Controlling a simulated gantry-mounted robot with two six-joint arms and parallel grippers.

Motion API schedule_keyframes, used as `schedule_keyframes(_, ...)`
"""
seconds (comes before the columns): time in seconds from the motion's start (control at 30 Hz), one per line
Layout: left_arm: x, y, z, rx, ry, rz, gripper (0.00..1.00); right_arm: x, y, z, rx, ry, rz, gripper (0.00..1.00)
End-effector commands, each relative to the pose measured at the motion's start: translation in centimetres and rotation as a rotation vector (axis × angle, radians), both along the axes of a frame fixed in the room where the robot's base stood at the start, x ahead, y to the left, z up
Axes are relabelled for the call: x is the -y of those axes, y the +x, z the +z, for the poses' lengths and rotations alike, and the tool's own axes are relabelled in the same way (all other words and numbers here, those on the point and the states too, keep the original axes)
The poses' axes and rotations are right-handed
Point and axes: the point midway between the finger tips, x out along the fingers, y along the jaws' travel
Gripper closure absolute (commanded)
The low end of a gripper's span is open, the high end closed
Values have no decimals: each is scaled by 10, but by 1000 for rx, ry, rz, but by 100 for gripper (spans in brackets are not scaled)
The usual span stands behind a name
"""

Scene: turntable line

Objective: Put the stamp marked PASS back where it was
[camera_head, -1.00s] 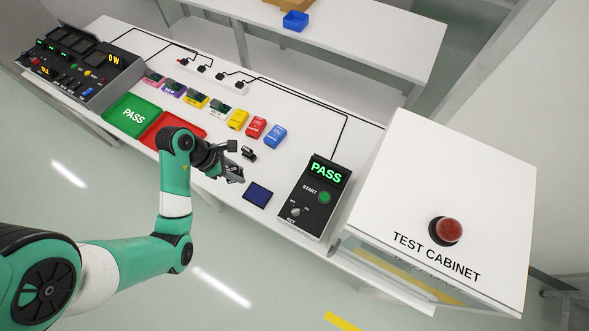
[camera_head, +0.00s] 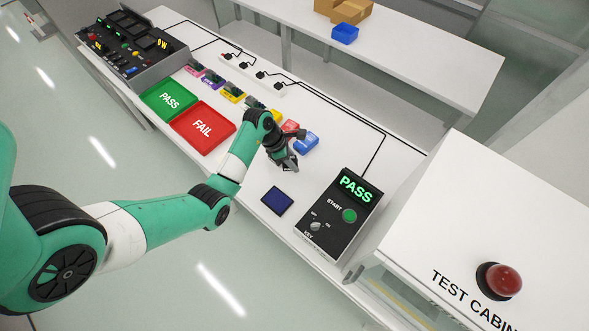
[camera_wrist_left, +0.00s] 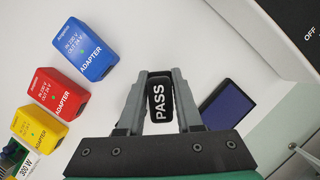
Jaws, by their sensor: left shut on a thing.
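My left gripper (camera_head: 288,164) is above the white table, behind the dark blue pad (camera_head: 277,201) and close to the adapters. In the left wrist view, my left gripper (camera_wrist_left: 158,92) is shut on the black stamp marked PASS (camera_wrist_left: 158,98), its white lettering facing the camera. The stamp cannot be made out clearly in the head view. The pad (camera_wrist_left: 226,105) lies flat just right of the fingers in the wrist view. I cannot tell the stamp's exact height above the table. My right gripper is not in view.
A blue adapter (camera_head: 306,143) and a partly hidden red adapter (camera_head: 291,127) lie close behind the gripper. The tester (camera_head: 338,214), showing PASS, stands right of the pad. The green PASS tray (camera_head: 169,99) and red FAIL tray (camera_head: 203,127) lie left. The test cabinet (camera_head: 470,230) is far right.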

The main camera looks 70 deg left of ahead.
Motion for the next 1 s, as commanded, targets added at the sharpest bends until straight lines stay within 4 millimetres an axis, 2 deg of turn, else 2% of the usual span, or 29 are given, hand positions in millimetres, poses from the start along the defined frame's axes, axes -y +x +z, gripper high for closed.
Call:
schedule_keyframes(0.13,-1,5,-8,0,0,-1,100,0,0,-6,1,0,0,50)
schedule_keyframes(0.3,-1,5,-37,-1,1,-1,100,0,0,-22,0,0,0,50)
schedule_keyframes(0.67,-1,4,-39,-1,1,-1,100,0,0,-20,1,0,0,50)
schedule_keyframes(0.7,-1,4,-39,-1,1,-1,62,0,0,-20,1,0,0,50)
schedule_keyframes(0.83,-1,4,-39,-1,1,-1,39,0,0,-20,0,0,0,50)
schedule_keyframes(0.87,-1,4,-39,-1,1,-1,36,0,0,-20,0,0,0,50)
schedule_keyframes(1.0,-1,4,-39,-1,1,-1,36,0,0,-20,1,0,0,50)
